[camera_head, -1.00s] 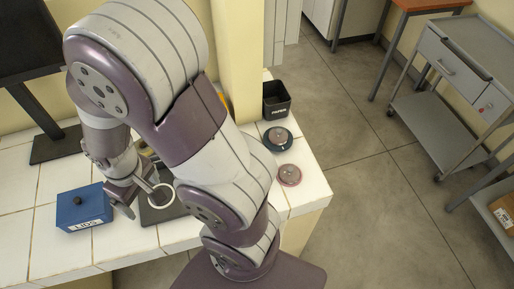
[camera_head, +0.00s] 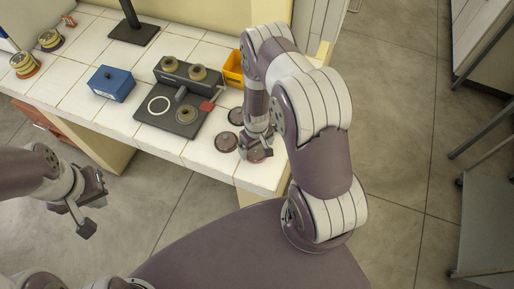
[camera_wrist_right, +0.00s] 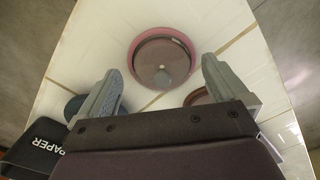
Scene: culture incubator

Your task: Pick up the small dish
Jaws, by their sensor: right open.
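A round dish with a pink rim and a central knob lies on the white tiled bench in the right wrist view (camera_wrist_right: 163,52). It is just beyond the fingertips, roughly centred between them, and not touched. In the head view the pink dish (camera_head: 258,157) shows partly under my right gripper (camera_head: 257,146), near the bench's front right corner. My right gripper (camera_wrist_right: 160,82) is open and empty. Two other dark round dishes, one (camera_head: 225,142) and another (camera_head: 236,116), lie just left of it. My left gripper (camera_head: 91,214) is open and empty, off the bench's front.
A black plate with a white ring (camera_head: 143,117) and knobbed block (camera_head: 185,78) stand left of the dishes. A blue box (camera_head: 112,84) is farther left, a yellow bin (camera_head: 233,68) behind. A black PAPER box (camera_wrist_right: 38,143) shows in the wrist view.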

